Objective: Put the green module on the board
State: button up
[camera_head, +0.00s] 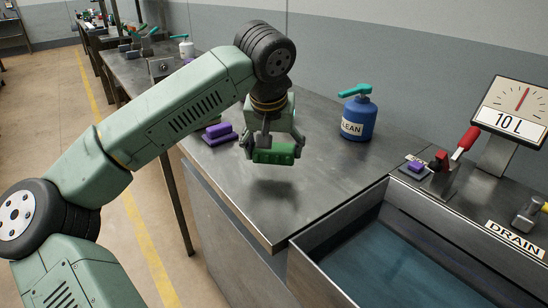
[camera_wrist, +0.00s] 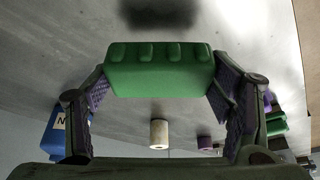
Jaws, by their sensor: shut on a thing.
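The green module (camera_head: 274,153) is a block with rounded bumps, held above the grey metal table, with its shadow on the table below it. My gripper (camera_head: 273,148) is shut on it, one finger at each end. In the wrist view the green module (camera_wrist: 160,72) spans the space between the purple-padded fingers of my gripper (camera_wrist: 160,85). A purple block on a flat dark purple base (camera_head: 220,138) stands on the table just left of my gripper. I cannot make out for certain which thing is the board.
A blue bottle (camera_head: 359,119) with a teal top stands to the right on the table (camera_head: 320,165). A sink (camera_head: 400,265) opens at the front right, beside a red-handled lever (camera_head: 464,145) and a 10 L gauge (camera_head: 513,108). Table between gripper and bottle is clear.

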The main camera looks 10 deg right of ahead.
aim_at(274, 160)
jog(key=shift+s+f, duration=0.15)
jog(key=shift+f, duration=1.5)
jog(key=shift+f, duration=0.2)
jog(key=o, duration=1.4)
jog(key=shift+c, duration=0.2)
jog(key=shift+r, duration=0.15)
jog(key=shift+r+p, duration=0.2)
jog(key=shift+p, duration=0.1)
jog(key=b+v, duration=0.1)
jog(key=v, duration=1)
jog(key=shift+r, duration=0.35)
jog(key=shift+s, duration=0.2)
